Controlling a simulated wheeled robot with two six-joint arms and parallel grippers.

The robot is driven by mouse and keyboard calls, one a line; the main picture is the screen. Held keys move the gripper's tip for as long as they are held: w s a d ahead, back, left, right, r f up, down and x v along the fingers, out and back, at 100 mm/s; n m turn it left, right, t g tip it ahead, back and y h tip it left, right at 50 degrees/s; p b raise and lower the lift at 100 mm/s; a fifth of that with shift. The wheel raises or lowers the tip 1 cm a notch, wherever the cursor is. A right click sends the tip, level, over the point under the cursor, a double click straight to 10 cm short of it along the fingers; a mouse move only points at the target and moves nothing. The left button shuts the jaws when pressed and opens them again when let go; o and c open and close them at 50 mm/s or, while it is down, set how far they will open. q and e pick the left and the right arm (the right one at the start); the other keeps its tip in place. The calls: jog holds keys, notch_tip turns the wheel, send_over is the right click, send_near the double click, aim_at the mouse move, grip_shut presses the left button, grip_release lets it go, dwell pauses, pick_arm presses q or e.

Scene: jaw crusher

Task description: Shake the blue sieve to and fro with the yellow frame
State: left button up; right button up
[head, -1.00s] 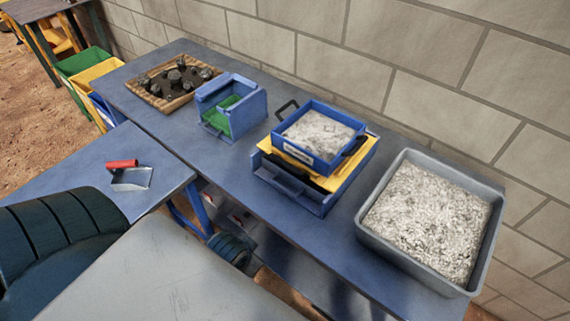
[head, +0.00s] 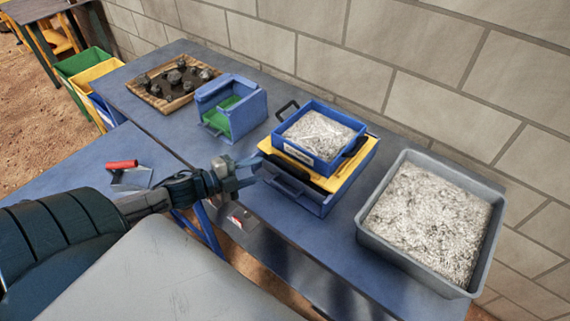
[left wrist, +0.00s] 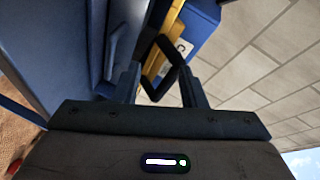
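The blue sieve (head: 318,162), filled with pale grey grit, sits on the yellow frame (head: 347,184), which rests on a blue tray (head: 312,205). My left gripper (head: 250,172) is open and empty, left of the frame and tray in the head view. In the left wrist view a black loop handle (left wrist: 178,62) shows between my open fingertips (left wrist: 160,80), with the blue sieve (left wrist: 203,30) and yellow frame (left wrist: 172,22) beyond. I cannot tell whether the fingers touch the handle. My right gripper is out of view.
A grey tub of pale grit (head: 400,250) stands at the right. A blue bin with green inside (head: 250,105) and a wooden tray of dark rocks (head: 160,102) stand at the left. A brick wall (head: 420,60) closes the back. A red-handled scoop (head: 122,164) lies on the near table.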

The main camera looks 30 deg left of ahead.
aim_at(285, 162)
pick_arm(q)
jog(key=w+d+m+g+h+b, duration=0.1)
jog(key=m+h, duration=0.1)
jog(key=w+d+r+m+g+h+b, duration=0.1)
jog(key=d+m+h, duration=0.1)
jog(key=m, duration=0.1)
jog(key=w+d+r+m+g+h+b, duration=0.1)
jog(key=d+m+g, duration=0.1)
jog(key=shift+w+m+h, duration=0.3)
jog(key=shift+w+h, duration=0.1)
jog(key=shift+w+d, duration=0.25)
jog(key=shift+p+x, duration=0.4)
jog(key=shift+x, duration=0.5)
jog(key=shift+f, duration=0.1)
grip_shut()
